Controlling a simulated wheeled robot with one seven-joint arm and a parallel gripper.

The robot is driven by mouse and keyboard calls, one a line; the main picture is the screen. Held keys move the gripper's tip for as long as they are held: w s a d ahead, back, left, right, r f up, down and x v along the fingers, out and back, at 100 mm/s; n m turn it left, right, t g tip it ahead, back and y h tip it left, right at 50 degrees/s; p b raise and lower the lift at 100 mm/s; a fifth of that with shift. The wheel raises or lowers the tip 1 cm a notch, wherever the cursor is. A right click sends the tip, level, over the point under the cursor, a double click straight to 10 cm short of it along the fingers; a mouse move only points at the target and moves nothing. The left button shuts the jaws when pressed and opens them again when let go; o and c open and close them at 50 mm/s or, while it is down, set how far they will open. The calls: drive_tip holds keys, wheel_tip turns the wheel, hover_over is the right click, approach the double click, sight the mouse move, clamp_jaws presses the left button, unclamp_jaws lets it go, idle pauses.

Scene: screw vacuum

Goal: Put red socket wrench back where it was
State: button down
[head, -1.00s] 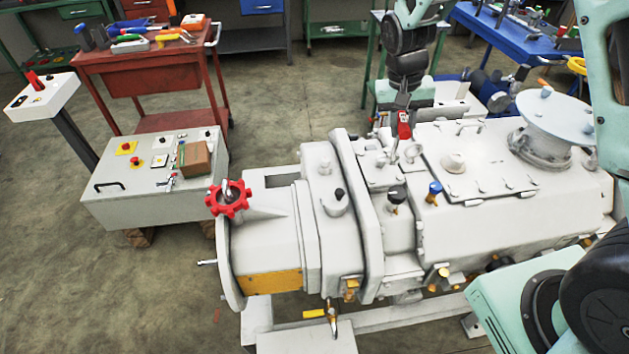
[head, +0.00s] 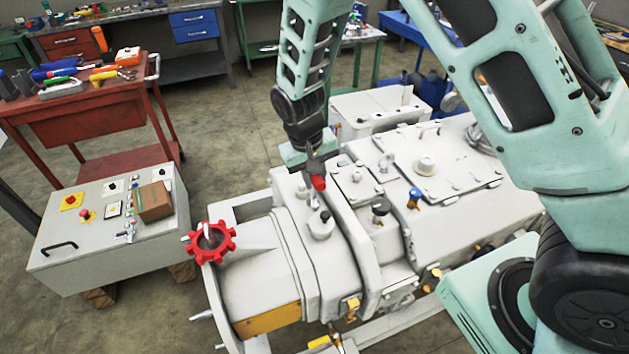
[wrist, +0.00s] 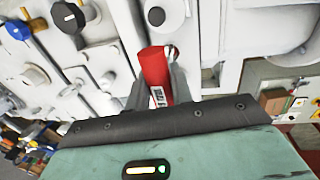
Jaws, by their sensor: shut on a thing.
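The red socket wrench (wrist: 156,72) is held between the two fingers of my gripper (wrist: 158,92) in the wrist view. My gripper is shut on it, and its red end with a small label sticks out past the fingers. In the head view the red wrench (head: 319,183) shows as a small red end just below my gripper (head: 315,168). It is above the white vacuum machine (head: 262,262), near the machine's raised flange. The rest of the wrench is hidden by the gripper.
A red star-shaped handwheel (head: 211,242) sits on the machine's near end. A control box (head: 75,232) with a brown block (head: 153,202) stands to the left. A red cart (head: 100,117) holding several hand tools stands behind it. Knobs stick up from the machine.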

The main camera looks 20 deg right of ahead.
drive_tip(key=shift+f, duration=1.05)
drive_tip(key=shift+f, duration=0.1)
drive_tip(key=c, duration=1.2)
unclamp_jaws()
drive_tip(key=shift+c, duration=0.2)
wheel_tip(320, 180, up, 11)
drive_tip(key=a+b, duration=0.2)
drive_tip(key=s+a+r+n, duration=0.1)
drive_tip(key=s+r+n, duration=0.1)
drive_tip(key=s, duration=0.6)
drive_tip(key=s+a+r+n+y, duration=0.1)
drive_tip(key=s+a+r+n, duration=0.1)
drive_tip(key=s, duration=0.7)
drive_tip(key=s+a+r+n+y, duration=0.1)
drive_tip(key=s+r+n, duration=0.1)
drive_tip(key=s, duration=0.7)
drive_tip(key=shift+a+n, duration=0.15)
drive_tip(key=shift+n, duration=0.75)
drive_tip(key=shift+s, duration=0.1)
